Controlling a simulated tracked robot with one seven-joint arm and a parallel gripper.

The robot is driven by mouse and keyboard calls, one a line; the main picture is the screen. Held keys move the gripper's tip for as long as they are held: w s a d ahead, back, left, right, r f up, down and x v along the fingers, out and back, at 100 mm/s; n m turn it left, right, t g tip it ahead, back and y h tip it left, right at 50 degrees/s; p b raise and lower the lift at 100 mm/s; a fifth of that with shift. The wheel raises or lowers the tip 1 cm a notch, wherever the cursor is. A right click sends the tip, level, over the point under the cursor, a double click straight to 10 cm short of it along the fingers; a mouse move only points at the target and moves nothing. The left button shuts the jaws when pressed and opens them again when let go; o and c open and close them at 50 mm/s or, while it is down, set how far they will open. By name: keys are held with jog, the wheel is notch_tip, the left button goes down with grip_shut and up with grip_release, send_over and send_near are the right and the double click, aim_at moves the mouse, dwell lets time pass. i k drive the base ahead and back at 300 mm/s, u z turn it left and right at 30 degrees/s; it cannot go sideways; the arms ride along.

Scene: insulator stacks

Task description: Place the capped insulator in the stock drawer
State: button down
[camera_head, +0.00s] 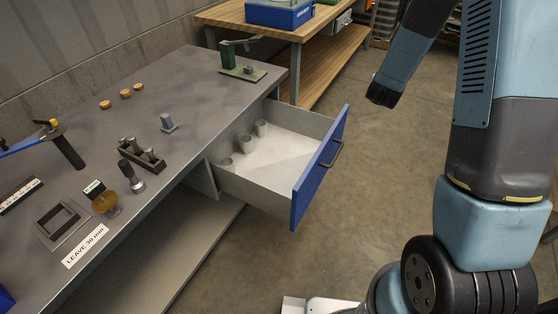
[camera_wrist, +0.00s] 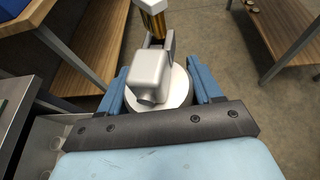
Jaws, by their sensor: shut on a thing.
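In the wrist view my gripper (camera_wrist: 157,72) has its two blue fingers closed on the capped insulator (camera_wrist: 150,72). The insulator shows a pale round disc with a smooth silver-grey metal cap over it. A grey fork and a ribbed brass-coloured piece (camera_wrist: 152,22) extend from its far side; I cannot tell if they are joined to it. The stock drawer (camera_head: 323,165) is pulled out from the bench in the head view, with a blue front and a pale floor. Several grey cups stand along its left side; its right part is bare. I cannot make out the insulator in the head view.
The grey bench (camera_head: 195,85) carries a dark rack (camera_head: 143,155) of metal parts, an amber disc piece (camera_head: 107,203), cork-coloured discs and a green fixture (camera_head: 238,68). A wooden table (camera_head: 290,28) with a blue box stands behind. Open floor lies right of the drawer.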

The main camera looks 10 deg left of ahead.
aim_at(276, 152)
jog(key=z, duration=0.05)
jog(key=i, duration=0.9)
jog(key=u, duration=0.1)
